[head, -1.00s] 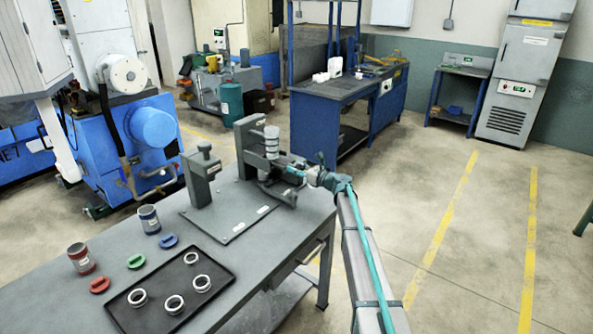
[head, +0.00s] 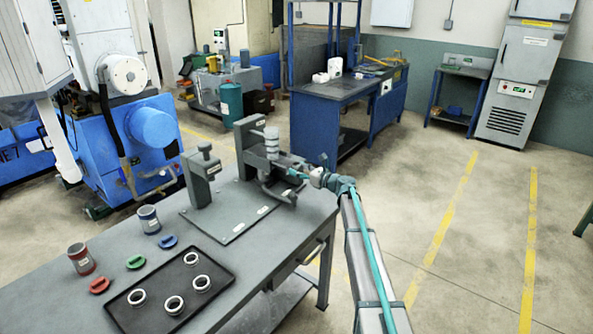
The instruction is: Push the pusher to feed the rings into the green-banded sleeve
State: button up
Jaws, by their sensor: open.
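The ring press fixture stands on a grey base plate (head: 232,222) at the far end of the table. A short stack of pale rings (head: 271,142) sits upright at the top of its tall upright block (head: 246,148). My gripper (head: 292,173) is at the right side of this fixture, small and partly merged with dark parts; it is open. I cannot tell whether it touches the pusher, which I cannot pick out clearly. No green band can be made out; a sleeve in the fixture would be hidden. Red-banded (head: 82,259) and blue-banded (head: 149,219) sleeves stand upright on the table.
A black tray (head: 215,262) holds several loose pale rings. Red (head: 100,285), green (head: 136,262) and blue (head: 168,241) caps lie beside it. A shorter post (head: 203,177) stands left on the plate. The floor right of the table is clear.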

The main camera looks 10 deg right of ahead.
jog(key=shift+v, duration=2.45)
